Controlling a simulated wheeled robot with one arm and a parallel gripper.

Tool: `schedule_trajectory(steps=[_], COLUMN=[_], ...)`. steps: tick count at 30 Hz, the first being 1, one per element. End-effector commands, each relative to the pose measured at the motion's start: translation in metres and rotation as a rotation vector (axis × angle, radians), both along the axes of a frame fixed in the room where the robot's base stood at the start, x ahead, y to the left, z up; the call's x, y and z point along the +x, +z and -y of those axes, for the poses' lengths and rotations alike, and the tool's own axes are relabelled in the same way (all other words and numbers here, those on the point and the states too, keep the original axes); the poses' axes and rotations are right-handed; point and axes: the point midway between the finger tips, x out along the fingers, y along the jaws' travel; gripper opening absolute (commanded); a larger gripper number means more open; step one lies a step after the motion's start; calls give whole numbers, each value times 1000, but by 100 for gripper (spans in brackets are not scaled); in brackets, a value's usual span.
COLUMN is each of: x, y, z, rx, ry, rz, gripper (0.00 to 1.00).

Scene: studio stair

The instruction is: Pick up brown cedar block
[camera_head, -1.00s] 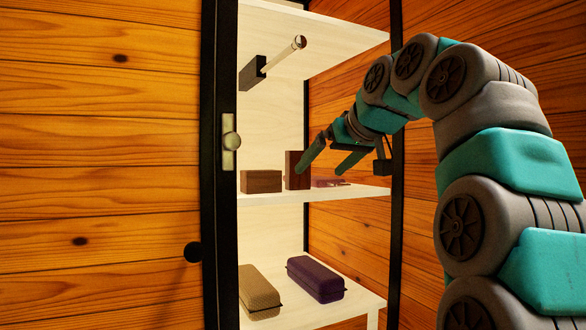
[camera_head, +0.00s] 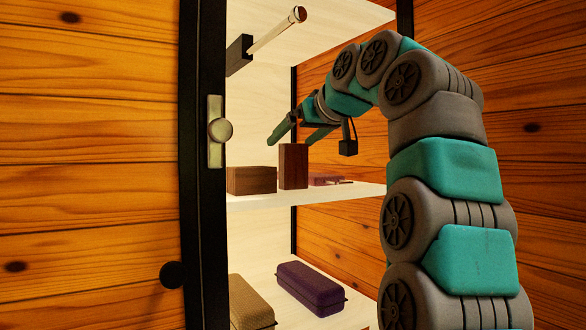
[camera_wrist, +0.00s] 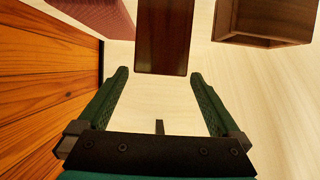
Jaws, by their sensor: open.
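Two brown wooden pieces stand on the middle shelf. One is an upright dark brown block (camera_head: 293,166); the other is a wider, lower brown box-like block (camera_head: 251,180) just left of it. I cannot tell for sure which is the cedar one. My gripper (camera_head: 296,137) is open and empty, slightly above the upright block's top. In the wrist view the upright block (camera_wrist: 163,35) lies just beyond the gap between my fingertips (camera_wrist: 158,76), without visible contact. The lower block (camera_wrist: 265,22) shows at upper right, partly cut off.
A reddish-purple flat item (camera_head: 325,181) lies right of the upright block. The lower shelf holds a purple case (camera_head: 311,288) and a tan case (camera_head: 248,305). A rod (camera_head: 275,30) juts out under the top shelf. A dark door frame (camera_head: 204,240) edges the opening at left.

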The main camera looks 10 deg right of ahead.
Motion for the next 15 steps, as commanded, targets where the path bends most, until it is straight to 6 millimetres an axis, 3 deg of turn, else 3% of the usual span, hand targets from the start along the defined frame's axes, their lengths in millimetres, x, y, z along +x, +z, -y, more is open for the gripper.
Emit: schedule_trajectory(steps=[7,10,15], x=[18,31,35], y=[-21,-23,-25], z=[-5,-10,-11], rx=[-1,-1,-1], ry=[0,-1,-1], rz=[-4,0,2], gripper=[100,100,100])
